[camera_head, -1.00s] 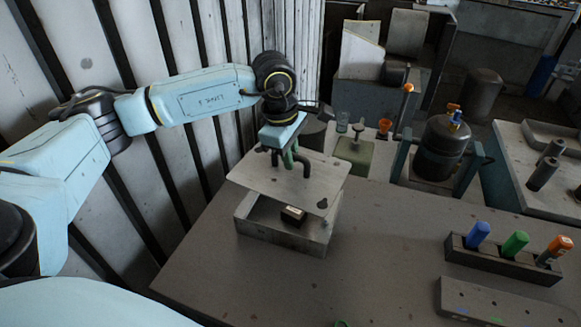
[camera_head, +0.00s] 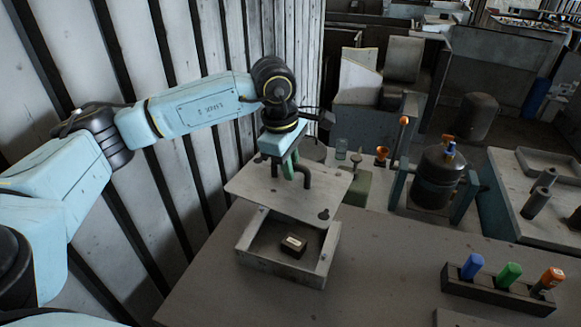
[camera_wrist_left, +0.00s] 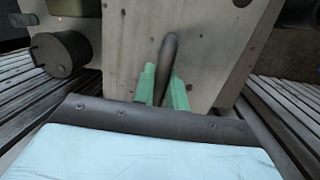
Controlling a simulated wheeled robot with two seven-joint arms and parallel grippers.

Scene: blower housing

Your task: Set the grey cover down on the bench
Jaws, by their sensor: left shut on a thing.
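The grey cover (camera_head: 308,205) is a flat plate with a dark bent handle on top, held level above the grey open housing (camera_head: 280,272) on the bench. My left gripper (camera_head: 290,172) is shut on the cover's handle. In the left wrist view the green fingers of the gripper (camera_wrist_left: 162,92) close around the dark handle, and the cover (camera_wrist_left: 185,40) fills the middle. A small dark block with a pale label (camera_head: 294,244) lies inside the housing. The bench (camera_head: 390,270) is grey and flat. My right gripper is not in view.
A dark rack (camera_head: 490,293) with blue, green and orange cylinders stands at the right of the bench. A green box (camera_head: 358,188) and a dark tank (camera_head: 436,175) stand behind. A slatted wall is close on the left. The bench between housing and rack is clear.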

